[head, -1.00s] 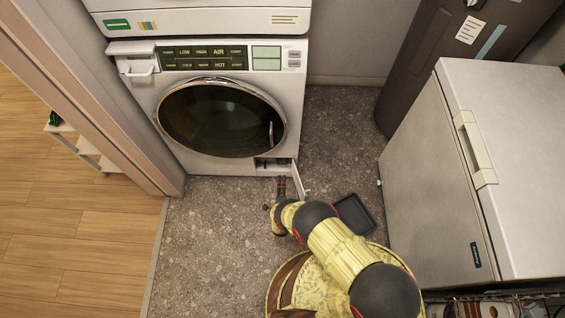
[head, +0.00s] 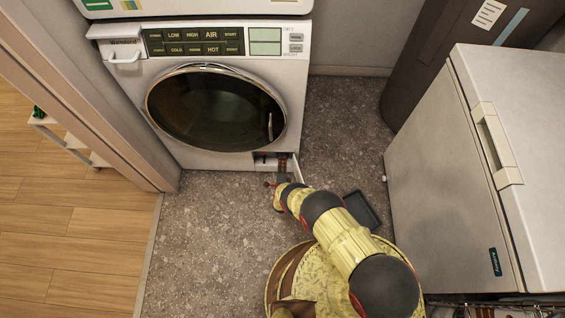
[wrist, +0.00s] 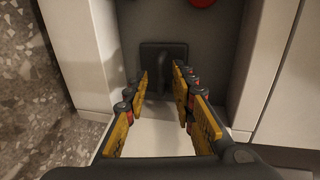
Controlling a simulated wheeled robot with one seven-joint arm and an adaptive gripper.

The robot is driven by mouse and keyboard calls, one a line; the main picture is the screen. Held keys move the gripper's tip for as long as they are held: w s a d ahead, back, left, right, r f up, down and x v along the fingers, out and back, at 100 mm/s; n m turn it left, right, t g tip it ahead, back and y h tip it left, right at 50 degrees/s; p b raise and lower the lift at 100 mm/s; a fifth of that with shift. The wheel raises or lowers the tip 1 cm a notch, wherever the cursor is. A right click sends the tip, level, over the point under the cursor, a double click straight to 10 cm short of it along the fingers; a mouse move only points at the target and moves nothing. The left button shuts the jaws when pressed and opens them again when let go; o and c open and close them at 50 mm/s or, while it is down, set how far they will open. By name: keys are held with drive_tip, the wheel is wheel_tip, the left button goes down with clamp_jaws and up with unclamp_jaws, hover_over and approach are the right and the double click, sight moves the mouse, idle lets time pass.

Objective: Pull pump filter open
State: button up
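The pump filter (wrist: 152,49) is a dark square plate with an upright grip bar, set at the back of a small compartment in the wrist view. My gripper (wrist: 161,77) is open, its yellow fingers on the left and right of the grip bar with a gap between them. Contact with the bar cannot be made out. In the head view my gripper (head: 283,170) is at the opening at the washer's (head: 222,105) lower right, and it hides the filter there.
The compartment's small white door (head: 297,168) stands open at the right of the opening. A red round part (wrist: 201,2) shows above the filter. A dark tray (head: 361,210) lies on the floor, and a white chest freezer (head: 440,180) stands to the right. Floor left of my arm is clear.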

drive_tip(key=shift+w, duration=0.15)
drive_tip(key=shift+c, duration=0.9)
clamp_jaws()
